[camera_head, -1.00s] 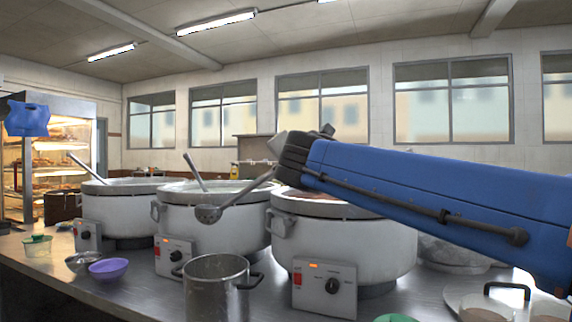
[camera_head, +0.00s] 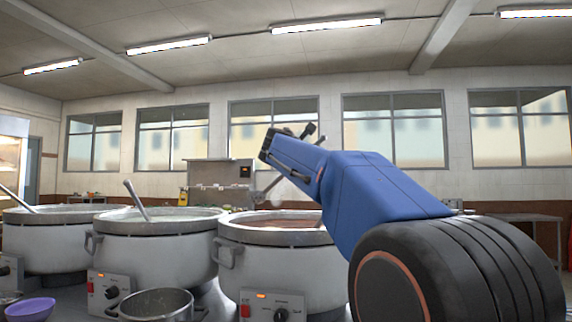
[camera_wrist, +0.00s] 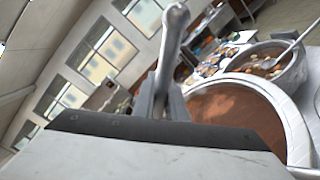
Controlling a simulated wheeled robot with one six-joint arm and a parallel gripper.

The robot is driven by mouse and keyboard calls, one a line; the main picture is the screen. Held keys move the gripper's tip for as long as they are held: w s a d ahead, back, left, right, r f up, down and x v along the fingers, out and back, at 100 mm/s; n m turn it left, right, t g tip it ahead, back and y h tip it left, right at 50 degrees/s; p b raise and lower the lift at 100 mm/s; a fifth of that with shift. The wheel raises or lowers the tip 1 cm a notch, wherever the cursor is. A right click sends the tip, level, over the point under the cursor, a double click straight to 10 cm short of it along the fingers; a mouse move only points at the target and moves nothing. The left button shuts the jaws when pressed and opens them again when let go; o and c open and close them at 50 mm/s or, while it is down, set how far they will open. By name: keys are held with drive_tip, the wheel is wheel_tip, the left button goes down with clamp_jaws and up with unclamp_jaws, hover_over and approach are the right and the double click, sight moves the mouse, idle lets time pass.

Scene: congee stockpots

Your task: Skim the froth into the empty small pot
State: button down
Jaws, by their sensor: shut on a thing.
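My gripper (camera_wrist: 167,103) is shut on the metal handle of a skimmer (camera_wrist: 173,38), which points away from the wrist camera. In the head view the thin skimmer (camera_head: 262,191) shows beneath the arm's end, near the far rim of the right-hand big pot. Its lower end is too small to make out. That big pot (camera_head: 262,262) holds reddish-brown liquid; the wrist view shows paler, froth-like patches on the liquid (camera_wrist: 232,112). The small metal pot (camera_head: 158,304) stands in front of the big pots; I cannot see its bottom.
Two more big pots (camera_head: 153,248) (camera_head: 52,248) stand to the left, each with a handle leaning out. A purple bowl (camera_head: 30,310) is at the lower left. Control boxes (camera_head: 270,306) face the front. The wrist view shows another pot with a ladle (camera_wrist: 283,72).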

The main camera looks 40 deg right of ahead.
drive_tip(key=shift+w+n+g+y, duration=0.5)
drive_tip(key=shift+w+n+g, duration=0.6)
drive_tip(key=shift+w+n, duration=3.05)
drive_tip(key=s+d+f+m+t, duration=0.1)
drive_tip(key=s+d+f+m, duration=0.1)
drive_tip(key=s+f+m, duration=0.4)
drive_tip(key=shift+s+f+h, duration=0.4)
drive_tip(key=shift+s+f, duration=0.55)
drive_tip(key=shift+f, duration=1.25)
